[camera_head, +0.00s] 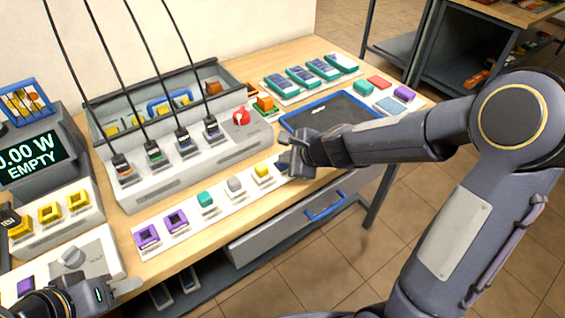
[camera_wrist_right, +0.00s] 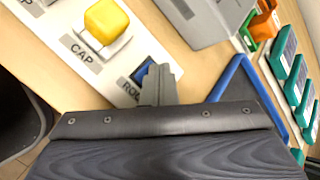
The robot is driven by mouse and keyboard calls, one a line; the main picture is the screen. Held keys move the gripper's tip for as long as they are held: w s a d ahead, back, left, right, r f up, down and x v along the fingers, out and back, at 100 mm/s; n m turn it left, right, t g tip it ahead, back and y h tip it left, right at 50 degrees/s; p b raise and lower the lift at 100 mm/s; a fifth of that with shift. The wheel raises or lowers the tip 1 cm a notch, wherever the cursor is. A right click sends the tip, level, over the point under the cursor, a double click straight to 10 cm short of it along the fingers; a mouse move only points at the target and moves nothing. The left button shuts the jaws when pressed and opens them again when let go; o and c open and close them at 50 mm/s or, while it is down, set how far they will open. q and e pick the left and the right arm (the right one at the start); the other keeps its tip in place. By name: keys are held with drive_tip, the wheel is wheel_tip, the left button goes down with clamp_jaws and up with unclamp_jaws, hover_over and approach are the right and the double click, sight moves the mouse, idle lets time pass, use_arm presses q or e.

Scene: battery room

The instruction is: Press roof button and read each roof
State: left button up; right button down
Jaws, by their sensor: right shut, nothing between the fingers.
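A blue button (camera_wrist_right: 142,72) sits beside a label starting "RO", the rest hidden by my gripper, in the right wrist view. My right gripper (camera_wrist_right: 162,84) is shut and empty, its tips over or right beside this button; I cannot tell whether they touch it. In the head view the right gripper (camera_head: 288,160) covers the right end of the button strip (camera_head: 188,232). Several teal-framed solar panels (camera_head: 302,76) lie in a row at the back. The display (camera_head: 34,160) reads "0.00 W EMPTY". My left gripper (camera_head: 124,288) is at the lower left, its jaws unclear.
The strip also holds a yellow button (camera_head: 262,171), labelled CAP, and grey, teal and purple pieces. A blue-rimmed dark tray (camera_head: 335,112) lies behind my right gripper. Black cables run down to a grey console with a red knob (camera_head: 241,116). A drawer (camera_head: 290,225) is below.

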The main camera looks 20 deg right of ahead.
sight(286, 166)
drive_tip(key=shift+r, duration=0.1)
drive_tip(key=shift+r+p, duration=0.7)
drive_tip(key=shift+p, duration=0.05)
wheel_tip(286, 166, up, 5)
drive_tip(key=p, duration=0.5)
idle(0.7)
